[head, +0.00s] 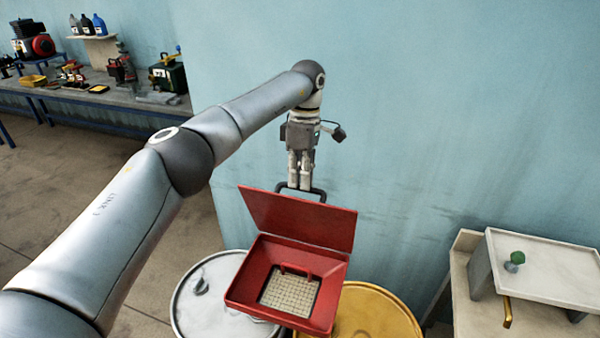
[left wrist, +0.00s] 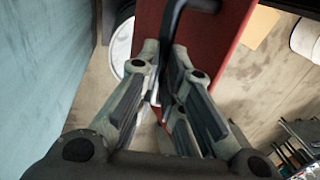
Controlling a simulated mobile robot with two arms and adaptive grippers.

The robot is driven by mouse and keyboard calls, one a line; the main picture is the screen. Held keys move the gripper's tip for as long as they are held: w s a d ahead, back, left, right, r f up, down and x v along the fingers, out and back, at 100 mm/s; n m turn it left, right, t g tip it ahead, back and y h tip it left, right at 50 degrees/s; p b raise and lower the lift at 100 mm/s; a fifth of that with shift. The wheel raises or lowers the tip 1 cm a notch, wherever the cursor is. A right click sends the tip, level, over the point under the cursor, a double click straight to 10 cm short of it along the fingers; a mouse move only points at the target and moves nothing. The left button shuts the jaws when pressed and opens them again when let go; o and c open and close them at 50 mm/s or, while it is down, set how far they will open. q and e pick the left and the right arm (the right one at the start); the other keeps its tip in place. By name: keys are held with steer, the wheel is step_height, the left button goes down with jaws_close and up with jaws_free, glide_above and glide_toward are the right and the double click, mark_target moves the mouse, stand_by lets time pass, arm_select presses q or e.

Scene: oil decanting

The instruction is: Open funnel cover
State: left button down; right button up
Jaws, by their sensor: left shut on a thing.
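The red funnel (head: 242,290) is a square box with a grid in its floor, set over the drums. Its red cover (head: 297,219) stands raised at the back, tilted well up from the box. A dark handle (head: 319,192) is on the cover's upper edge. My left gripper (head: 300,188) is at that handle, with its fingers pointing down and shut on it. In the left wrist view the fingers (left wrist: 163,65) close around the dark handle (left wrist: 178,14), with the red cover (left wrist: 222,40) beyond. My right gripper is not in view.
A white drum (head: 190,312) and a yellow drum (head: 385,318) stand below the funnel. A blue wall (head: 430,120) is close behind. A pale stand (head: 545,268) with a green-capped item (head: 515,259) is at right. A cluttered workbench (head: 130,90) is at back left.

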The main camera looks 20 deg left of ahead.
arm_select(q)
steer(key=shift+s+d+f, duration=0.1)
steer(key=shift+f, duration=0.8)
steer(key=c, duration=1.9)
jaws_free()
steer(key=shift+o, duration=1.3)
steer(key=shift+w+f, duration=0.15)
steer(key=shift+w, duration=0.05)
steer(key=shift+o, duration=0.8)
steer(key=shift+w+f+g, duration=0.15)
steer(key=shift+w+g, duration=0.15)
steer(key=shift+w, duration=0.15)
steer(key=v, duration=0.8)
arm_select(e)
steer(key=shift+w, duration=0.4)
